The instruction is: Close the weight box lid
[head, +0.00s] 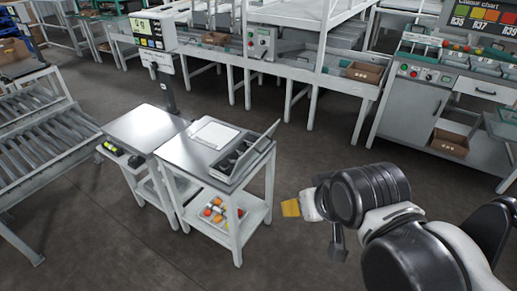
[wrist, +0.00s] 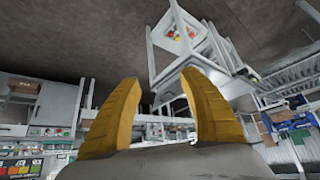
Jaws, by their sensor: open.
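The weight box (head: 228,163) is a grey case with dark compartments on the right part of a steel-topped table (head: 185,157). Its lid (head: 257,152) stands raised and open along the right side of the box. My gripper (head: 291,208) is to the right of the table, apart from the box and lid. In the wrist view my gripper (wrist: 160,95) shows two yellow fingers spread wide with nothing between them. I cannot make out the box or its lid in the wrist view, which shows the scene upside down.
A white flat tray or board (head: 215,134) lies beside the box. A shelf below holds a tray of red and orange tomatoes (head: 214,211). A second steel table (head: 145,125) adjoins on the left, with a display post (head: 165,85) behind. Dark floor between table and gripper is clear.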

